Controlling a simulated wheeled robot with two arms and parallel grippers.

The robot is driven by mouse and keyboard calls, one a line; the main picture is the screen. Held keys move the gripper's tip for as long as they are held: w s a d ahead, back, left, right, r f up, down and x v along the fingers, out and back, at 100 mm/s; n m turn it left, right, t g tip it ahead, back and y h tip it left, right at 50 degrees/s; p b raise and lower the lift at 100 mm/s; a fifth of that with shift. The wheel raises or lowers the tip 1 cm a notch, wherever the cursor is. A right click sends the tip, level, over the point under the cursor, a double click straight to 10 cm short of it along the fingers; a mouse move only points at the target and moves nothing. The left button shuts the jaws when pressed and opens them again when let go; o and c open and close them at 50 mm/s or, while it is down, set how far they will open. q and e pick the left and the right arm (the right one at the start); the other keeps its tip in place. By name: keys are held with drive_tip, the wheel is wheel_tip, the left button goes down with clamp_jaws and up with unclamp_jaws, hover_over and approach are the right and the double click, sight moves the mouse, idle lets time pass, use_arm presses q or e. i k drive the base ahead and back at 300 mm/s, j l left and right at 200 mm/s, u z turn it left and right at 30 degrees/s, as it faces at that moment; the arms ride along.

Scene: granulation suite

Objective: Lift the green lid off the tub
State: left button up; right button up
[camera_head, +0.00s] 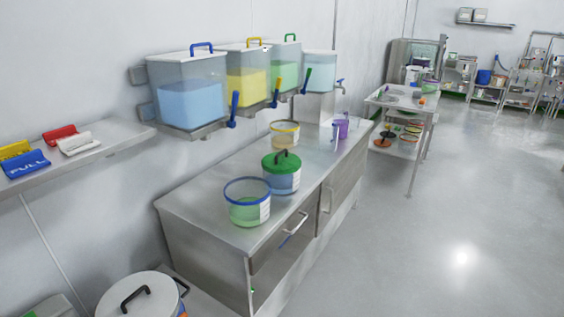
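The green lid (281,161) with a dark arched handle sits on a clear tub (283,183) with bluish contents and a white label. The tub stands upright on the steel counter (205,213), near its front edge. Neither of my grippers shows in the head view.
An open blue-rimmed tub (247,202) with green contents stands just left of the lidded tub. A yellow-rimmed tub (285,134) and a purple jug (340,127) stand behind it. Wall dispensers (188,89) with taps hang above the counter's back. The floor at right is clear.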

sight(283, 160)
drive_tip(key=i+l+u, duration=0.4)
drive_tip(key=i+l, duration=0.5)
